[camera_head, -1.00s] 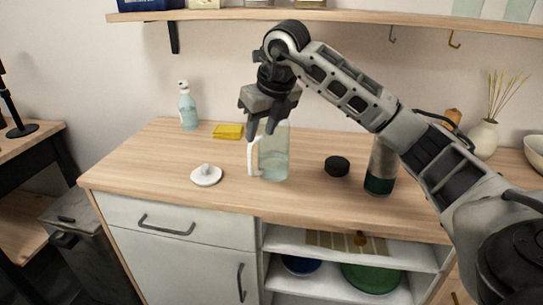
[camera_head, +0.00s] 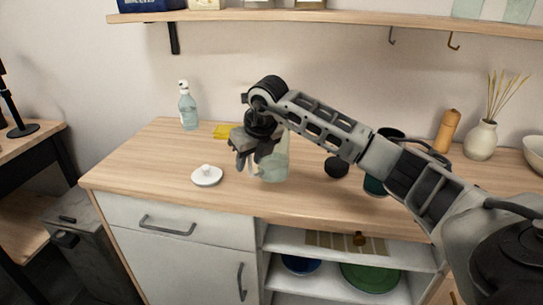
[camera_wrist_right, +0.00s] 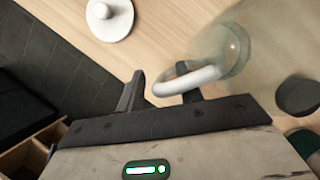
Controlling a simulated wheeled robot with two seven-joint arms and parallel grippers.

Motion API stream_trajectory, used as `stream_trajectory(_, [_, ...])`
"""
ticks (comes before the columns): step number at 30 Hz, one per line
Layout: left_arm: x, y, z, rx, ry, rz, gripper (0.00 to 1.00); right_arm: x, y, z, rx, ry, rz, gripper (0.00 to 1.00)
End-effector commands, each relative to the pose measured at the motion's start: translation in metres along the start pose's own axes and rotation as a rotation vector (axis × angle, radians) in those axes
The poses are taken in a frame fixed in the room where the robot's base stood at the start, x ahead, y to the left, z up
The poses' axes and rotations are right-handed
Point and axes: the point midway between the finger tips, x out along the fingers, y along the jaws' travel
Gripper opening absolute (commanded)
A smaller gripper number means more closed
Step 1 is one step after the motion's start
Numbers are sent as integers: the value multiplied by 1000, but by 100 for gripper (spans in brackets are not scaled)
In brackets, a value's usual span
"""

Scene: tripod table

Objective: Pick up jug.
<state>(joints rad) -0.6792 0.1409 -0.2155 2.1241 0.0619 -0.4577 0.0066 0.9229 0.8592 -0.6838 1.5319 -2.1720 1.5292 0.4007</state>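The jug (camera_head: 276,168) is a clear glass vessel with a white handle, standing upright on the wooden counter. In the right wrist view its glass body (camera_wrist_right: 222,50) is at the upper right, and its white handle (camera_wrist_right: 185,80) reaches toward my fingers. My right gripper (camera_head: 249,164) points down at the jug's handle side and hides its upper left part in the head view. In the wrist view the gripper (camera_wrist_right: 162,92) is open, with the handle's loop reaching between its fingers. Whether a finger touches the handle I cannot tell. My left gripper is not in view.
A white round lid (camera_head: 207,176) lies left of the jug. A black round object (camera_head: 337,167) is to the right, and a dark-based container (camera_head: 375,185) is partly behind my arm. The counter's left front is clear.

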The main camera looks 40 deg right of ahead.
Motion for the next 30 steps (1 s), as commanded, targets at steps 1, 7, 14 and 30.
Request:
stream_trajectory(1, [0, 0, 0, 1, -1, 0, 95, 0, 0, 0, 0, 0, 0, 36])
stream_trajectory(7, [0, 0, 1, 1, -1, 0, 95, 0, 0, 0, 1, 0, 0, 0])
stream_trajectory(14, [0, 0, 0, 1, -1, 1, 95, -2, 0, 1, 1, -4, 0, 0])
stream_trajectory(30, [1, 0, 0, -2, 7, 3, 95, -22, 0, 10, 1, -6, 0, 0])
